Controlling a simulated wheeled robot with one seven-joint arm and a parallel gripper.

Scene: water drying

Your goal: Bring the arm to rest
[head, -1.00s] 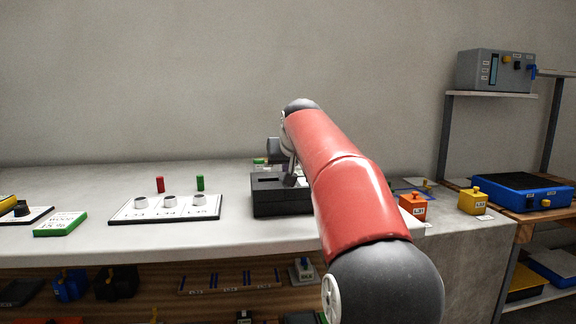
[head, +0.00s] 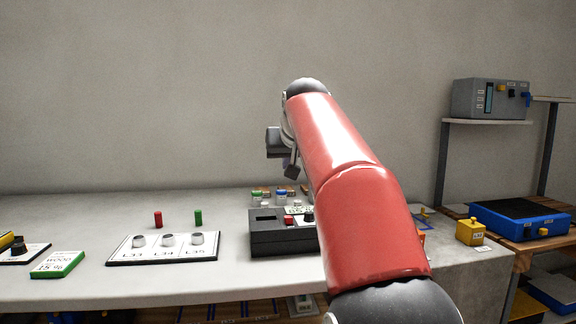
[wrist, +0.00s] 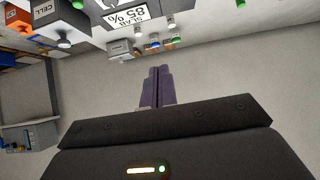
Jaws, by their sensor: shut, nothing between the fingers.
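My red arm reaches up and forward over the counter in the head view. My gripper (head: 291,170) hangs above and behind the black box (head: 268,238) on the counter, clear of it. In the wrist view my gripper (wrist: 158,70) shows its two dark fingers side by side, shut and empty, with plain wall and floor-grey surface around them. My arm hides the right part of the black box and some of the counter behind it.
The counter (head: 60,285) holds a white board (head: 165,258) with three knobs, a red peg (head: 158,219), a green peg (head: 198,217) and a green-edged card (head: 58,264). Small jars stand behind the box. A yellow block (head: 469,231) and a blue tray (head: 520,219) are at right.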

